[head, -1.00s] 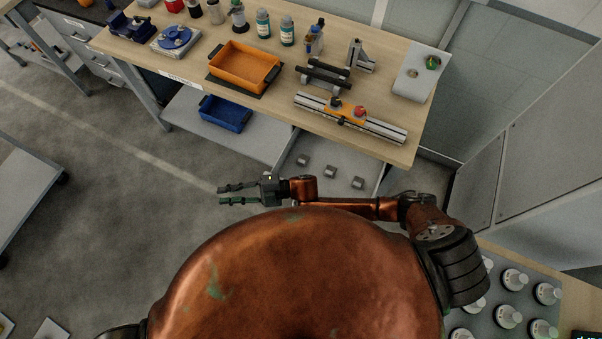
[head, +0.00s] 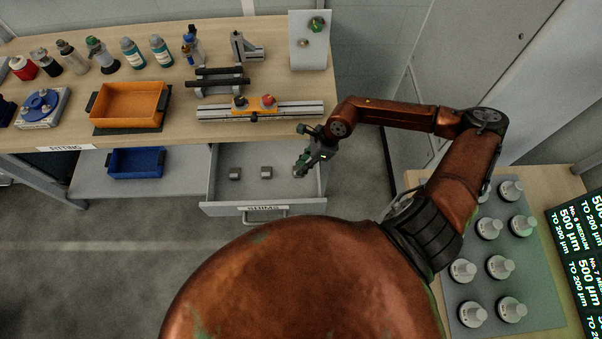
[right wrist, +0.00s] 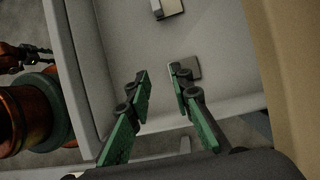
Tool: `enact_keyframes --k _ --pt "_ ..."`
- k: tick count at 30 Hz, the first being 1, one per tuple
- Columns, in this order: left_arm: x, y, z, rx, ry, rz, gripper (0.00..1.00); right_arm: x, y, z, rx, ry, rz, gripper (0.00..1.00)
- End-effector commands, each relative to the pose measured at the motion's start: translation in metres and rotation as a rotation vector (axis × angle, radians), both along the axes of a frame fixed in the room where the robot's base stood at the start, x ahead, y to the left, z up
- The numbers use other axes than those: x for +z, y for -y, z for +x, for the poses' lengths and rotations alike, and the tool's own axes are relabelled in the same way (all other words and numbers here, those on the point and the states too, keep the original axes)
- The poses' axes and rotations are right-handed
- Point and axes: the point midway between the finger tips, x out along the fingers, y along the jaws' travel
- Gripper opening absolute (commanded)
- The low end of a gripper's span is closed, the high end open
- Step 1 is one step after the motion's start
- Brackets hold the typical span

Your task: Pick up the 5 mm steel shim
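Three small grey metal blocks, which look like the shims, sit in a row in the open drawer (head: 222,209): a left shim (head: 234,174), a middle shim (head: 266,172) and a right shim (head: 298,171). Any thickness marks are too small to read. My right gripper (head: 305,161) points down over the right end of the drawer, partly hiding the right shim. In the right wrist view its green-padded fingers (right wrist: 163,80) are open and empty. One shim (right wrist: 186,67) lies just beyond the right fingertip, and another (right wrist: 168,9) is at the top edge. My left gripper is not in view.
The workbench (head: 190,128) overhangs the drawer's back. On it are an orange tray (head: 130,103), a rail fixture (head: 215,113) and bottles. A blue bin (head: 136,163) is on the shelf left of the drawer. A grey plate (head: 535,294) with several white knobs stands at right.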

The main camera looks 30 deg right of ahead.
Motion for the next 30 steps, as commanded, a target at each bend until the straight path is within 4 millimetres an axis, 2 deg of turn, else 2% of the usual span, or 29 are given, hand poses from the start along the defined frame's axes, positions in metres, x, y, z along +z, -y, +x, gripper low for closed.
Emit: enact_keyframes --k 1,4,11,21,30 --pt "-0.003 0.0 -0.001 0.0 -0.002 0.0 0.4 -0.002 0.012 0.002 0.013 0.02 -0.04 0.2" --pt "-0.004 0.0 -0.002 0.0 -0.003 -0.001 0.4 -0.006 0.02 0.005 0.026 0.038 -0.077 0.2" --pt "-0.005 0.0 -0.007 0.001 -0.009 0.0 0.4 -0.027 0.013 0.01 0.025 0.039 -0.078 0.2" --pt "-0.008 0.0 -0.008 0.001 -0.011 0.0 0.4 -0.07 -0.002 0.015 0.025 0.038 -0.077 0.2" --pt "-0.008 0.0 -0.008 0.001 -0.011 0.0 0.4 -0.074 -0.004 0.016 0.025 0.038 -0.078 0.2"
